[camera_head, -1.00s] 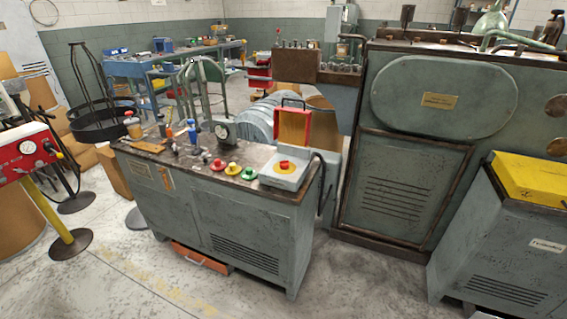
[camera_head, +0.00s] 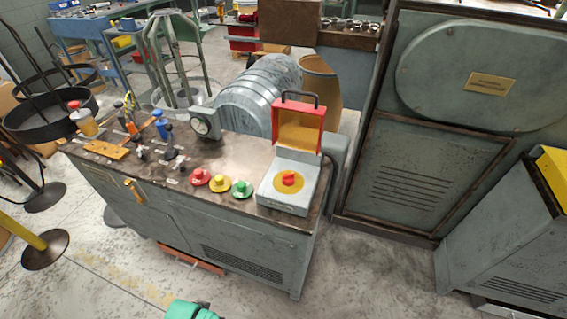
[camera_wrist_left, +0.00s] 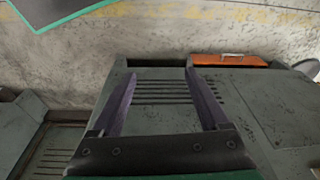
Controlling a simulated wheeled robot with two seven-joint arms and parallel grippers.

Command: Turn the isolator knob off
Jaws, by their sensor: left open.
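The isolator knob (camera_head: 290,179) is red and sits on a yellow disc on a light grey box (camera_head: 285,205) in the head view. The box stands at the right end of the bench top, and its red lid (camera_head: 301,118) is raised behind the knob. My left gripper (camera_wrist_left: 161,75) is open and empty in the left wrist view, with the vented grey cabinet beyond its fingers. The knob is not visible in that view. A green part at the bottom edge of the head view appears to be my arm. My right gripper is not in view.
Red, yellow (camera_head: 220,182) and green buttons sit left of the box on the bench top (camera_head: 245,148). A gauge (camera_head: 202,125) and small levers stand farther left. An orange drawer (camera_head: 192,260) sticks out low at the front.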

